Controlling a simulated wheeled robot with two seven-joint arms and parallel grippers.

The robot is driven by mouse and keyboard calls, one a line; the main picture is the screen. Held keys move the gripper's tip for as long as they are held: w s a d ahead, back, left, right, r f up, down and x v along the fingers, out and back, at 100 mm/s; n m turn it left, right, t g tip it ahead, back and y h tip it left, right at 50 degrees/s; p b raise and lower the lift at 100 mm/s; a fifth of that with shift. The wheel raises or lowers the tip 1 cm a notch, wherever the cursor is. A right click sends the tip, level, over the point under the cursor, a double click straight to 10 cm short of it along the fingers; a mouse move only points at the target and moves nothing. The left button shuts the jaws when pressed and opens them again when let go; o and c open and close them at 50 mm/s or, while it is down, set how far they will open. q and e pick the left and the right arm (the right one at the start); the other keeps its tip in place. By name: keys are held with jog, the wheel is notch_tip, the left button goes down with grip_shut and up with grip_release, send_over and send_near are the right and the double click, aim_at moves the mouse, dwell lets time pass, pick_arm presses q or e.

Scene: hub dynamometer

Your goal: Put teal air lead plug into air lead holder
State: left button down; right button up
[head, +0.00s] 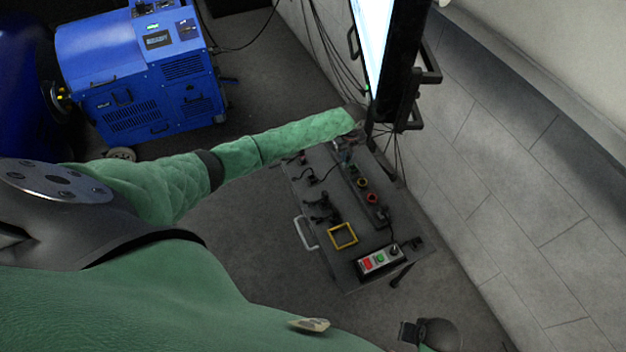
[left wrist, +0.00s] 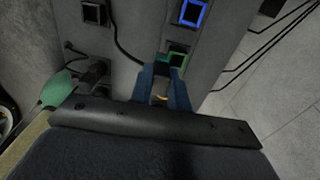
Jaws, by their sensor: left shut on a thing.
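My left gripper (head: 346,152) is at the far end of the grey cart top, small and partly hidden by its sleeve in the head view. In the left wrist view its blue fingers (left wrist: 163,88) are shut on the teal air lead plug (left wrist: 163,61), of which only a small teal part shows between the tips. A black lead runs to the fingertips from the left. A green-framed square socket (left wrist: 178,58) lies right beside the fingertips; I cannot tell whether the plug touches it. A blue-framed socket (left wrist: 193,12) and a black-framed socket (left wrist: 93,12) lie beyond. My right gripper (head: 409,332) shows dark at the bottom edge, its jaws unclear.
The cart (head: 350,270) also carries a yellow square frame (head: 342,236), a button box (head: 379,261) and round red and yellow parts. A monitor (head: 375,40) stands close beyond the gripper. A blue machine (head: 145,75) stands left; a wall is right.

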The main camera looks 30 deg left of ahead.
pick_arm(q)
jog(key=s+a+p, duration=0.5)
jog(key=s+a, duration=0.3)
jog(key=a, duration=0.2)
dwell(1.8)
jog(key=shift+f, duration=0.15)
jog(key=shift+f+b, duration=1.05)
jog(key=shift+f, duration=0.7)
jog(key=shift+f+b, duration=0.95)
jog(key=shift+f, duration=0.55)
jog(key=c, duration=1.3)
grip_release()
jog(key=shift+o, duration=0.2)
jog(key=shift+r, duration=0.1)
